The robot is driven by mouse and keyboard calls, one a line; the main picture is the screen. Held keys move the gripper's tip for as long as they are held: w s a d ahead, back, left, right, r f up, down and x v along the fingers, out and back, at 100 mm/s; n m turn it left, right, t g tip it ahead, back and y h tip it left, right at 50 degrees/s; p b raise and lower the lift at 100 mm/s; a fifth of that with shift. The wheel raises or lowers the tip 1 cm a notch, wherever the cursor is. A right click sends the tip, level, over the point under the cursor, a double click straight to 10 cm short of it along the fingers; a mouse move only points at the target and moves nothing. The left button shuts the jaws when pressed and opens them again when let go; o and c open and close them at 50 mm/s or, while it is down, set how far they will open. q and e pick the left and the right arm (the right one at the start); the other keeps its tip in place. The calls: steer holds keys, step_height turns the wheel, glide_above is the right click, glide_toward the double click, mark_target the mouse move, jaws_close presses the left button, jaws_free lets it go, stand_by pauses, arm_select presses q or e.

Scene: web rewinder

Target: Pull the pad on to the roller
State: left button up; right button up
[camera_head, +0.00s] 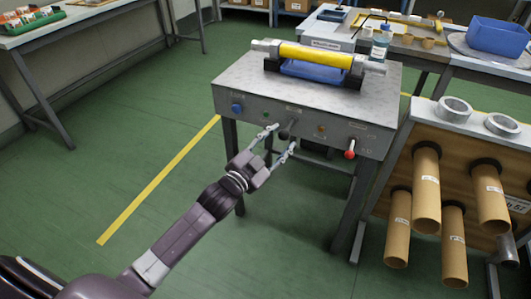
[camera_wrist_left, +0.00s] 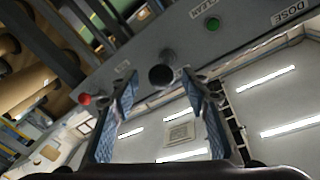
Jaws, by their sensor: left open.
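A yellow roller (camera_head: 315,55) lies across the top of a grey metal machine table (camera_head: 240,85), held at both ends. A blue block (camera_head: 312,70), which may be the pad, sits directly under it; I cannot tell whether they touch. The table's front panel bears a black knob (camera_head: 285,134), which also shows in the left wrist view (camera_wrist_left: 162,74). My left gripper (camera_head: 282,138) is open in front of the panel, its fingers apart on either side of the black knob. In the left wrist view the knob appears between and beyond the fingertips (camera_wrist_left: 159,84). My right gripper is not in view.
The panel also has a blue knob (camera_head: 237,107), a green button (camera_wrist_left: 213,24) and a red-ended lever (camera_head: 350,154). At right, a rack (camera_head: 400,165) holds several cardboard tubes. A bench with a blue bin (camera_head: 497,36) stands behind. The green floor at left is clear.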

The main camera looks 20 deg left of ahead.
arm_select(q)
steer(key=v, duration=1)
